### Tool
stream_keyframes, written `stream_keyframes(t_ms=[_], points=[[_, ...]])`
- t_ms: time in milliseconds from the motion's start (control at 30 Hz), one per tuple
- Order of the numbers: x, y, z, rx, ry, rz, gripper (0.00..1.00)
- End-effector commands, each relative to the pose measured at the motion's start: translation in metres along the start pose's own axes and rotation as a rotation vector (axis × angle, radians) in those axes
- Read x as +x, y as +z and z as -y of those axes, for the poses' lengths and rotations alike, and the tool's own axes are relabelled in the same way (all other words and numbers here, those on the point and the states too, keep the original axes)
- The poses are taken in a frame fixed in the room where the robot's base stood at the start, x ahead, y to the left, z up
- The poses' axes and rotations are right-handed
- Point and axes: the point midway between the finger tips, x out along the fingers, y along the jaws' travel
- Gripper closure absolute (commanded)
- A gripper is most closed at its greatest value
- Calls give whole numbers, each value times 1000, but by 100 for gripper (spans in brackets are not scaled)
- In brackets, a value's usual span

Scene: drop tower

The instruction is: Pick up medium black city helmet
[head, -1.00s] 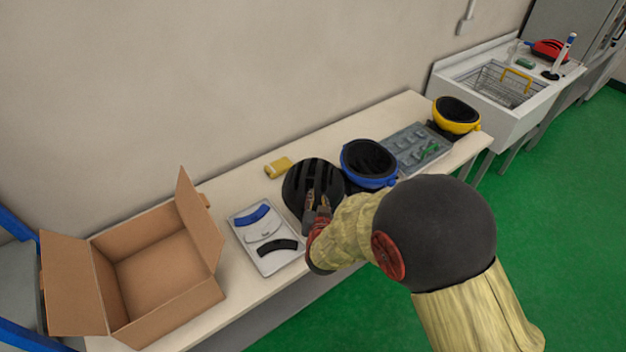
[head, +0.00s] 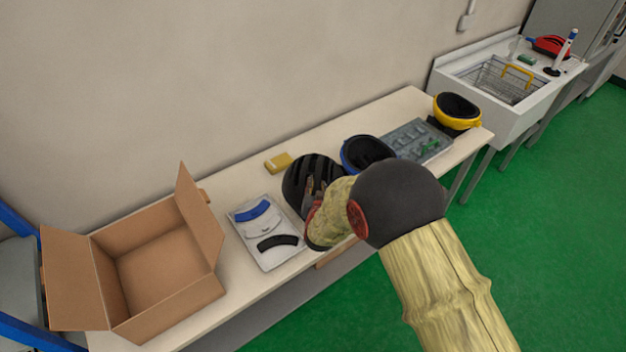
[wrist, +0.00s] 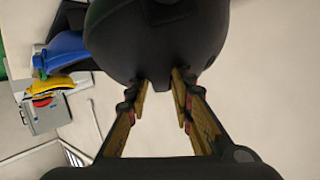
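The black helmet (head: 300,172) is on the table between the white tray and the blue helmet. It looks slightly tilted. In the wrist view the helmet (wrist: 150,35) fills the top middle, and its lower edge is at my fingertips. My gripper (head: 309,186) is at the helmet's near side; in the wrist view my gripper (wrist: 161,78) shows a gap between its fingertips. A narrow dark part of the helmet lies beside the right finger. My arm hides the helmet's near right side, so firm contact cannot be seen.
A white tray (head: 272,258) with curved pads and an open cardboard box (head: 190,300) lie left. A blue helmet (head: 364,150), a grey tray (head: 440,153) and a yellow helmet (head: 457,119) stand right. A yellow block (head: 278,163) lies by the wall behind.

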Motion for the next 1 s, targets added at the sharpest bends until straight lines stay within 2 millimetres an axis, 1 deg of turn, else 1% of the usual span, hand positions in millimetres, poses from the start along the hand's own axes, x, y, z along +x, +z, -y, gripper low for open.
stream_keyframes(t_ms=[67, 400, 467, 1000], points=[[0, 0, 0, 0, 0, 0, 78], [0, 0, 0, 0, 0, 1, 97], [0, 0, 0, 0, 0, 1, 100], [-1, 0, 0, 0, 0, 1, 100]])
